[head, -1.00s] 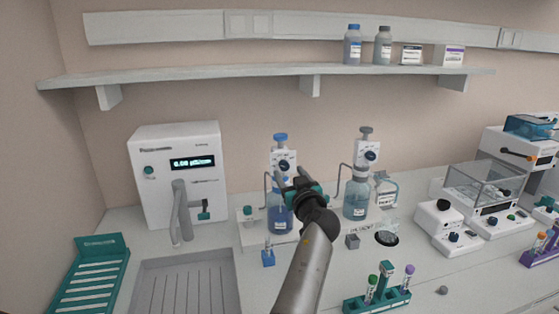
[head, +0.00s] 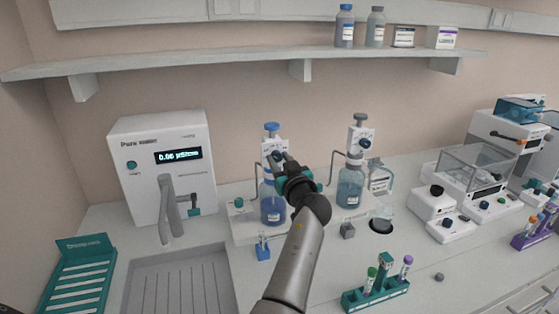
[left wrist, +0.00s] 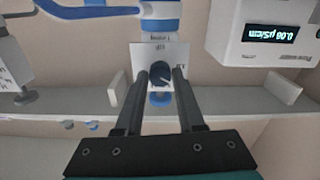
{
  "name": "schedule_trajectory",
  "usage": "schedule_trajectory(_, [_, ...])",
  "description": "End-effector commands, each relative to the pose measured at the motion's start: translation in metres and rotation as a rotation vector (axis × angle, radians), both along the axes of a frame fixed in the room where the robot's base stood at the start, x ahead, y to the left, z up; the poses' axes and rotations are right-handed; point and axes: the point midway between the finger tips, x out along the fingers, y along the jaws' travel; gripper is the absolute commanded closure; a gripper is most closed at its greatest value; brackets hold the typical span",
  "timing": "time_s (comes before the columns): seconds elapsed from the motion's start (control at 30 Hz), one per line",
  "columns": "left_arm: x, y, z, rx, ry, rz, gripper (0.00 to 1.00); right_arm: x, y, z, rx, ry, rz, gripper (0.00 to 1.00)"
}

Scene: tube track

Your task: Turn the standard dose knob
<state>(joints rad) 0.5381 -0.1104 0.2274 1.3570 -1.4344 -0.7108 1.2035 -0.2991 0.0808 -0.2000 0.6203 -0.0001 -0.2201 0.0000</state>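The left dispenser bottle (head: 273,205) holds blue liquid and has a white head with a dark blue knob (head: 279,143) and a blue cap. My left gripper (head: 279,158) is right in front of this head and partly hides it. In the left wrist view, which shows the scene upside down, the knob (left wrist: 160,74) appears between the tips of my left gripper (left wrist: 161,76). Thin gaps show on both sides, so the fingers look open around or just before the knob. The label is too small to read surely. My right gripper is not in view.
A second dispenser bottle (head: 350,188) stands to the right. A white water unit (head: 162,170) with a lit display and spout stands left. A shelf (head: 240,60) runs above.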

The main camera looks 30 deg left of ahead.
Motion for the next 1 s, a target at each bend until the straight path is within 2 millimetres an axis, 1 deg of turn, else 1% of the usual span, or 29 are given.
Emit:
schedule_trajectory(0.03, [0.0, 0.0001, 0.0001, 0.0, 0.0, 0.0, 0.69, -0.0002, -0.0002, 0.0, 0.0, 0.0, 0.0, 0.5])
schedule_trajectory(0.3, [0.0, 0.0002, 0.0004, 0.001, -0.001, 0.0, 0.99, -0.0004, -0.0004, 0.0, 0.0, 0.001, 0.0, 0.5])
schedule_trajectory(0.77, [0.0001, 0.0004, 0.0006, 0.016, 0.016, 0.0, 1.0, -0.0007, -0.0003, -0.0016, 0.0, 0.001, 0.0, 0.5])
schedule_trajectory(1.0, [0.0001, 0.0005, 0.0006, 0.093, 0.102, 0.0, 1.0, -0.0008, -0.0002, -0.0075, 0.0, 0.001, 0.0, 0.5])
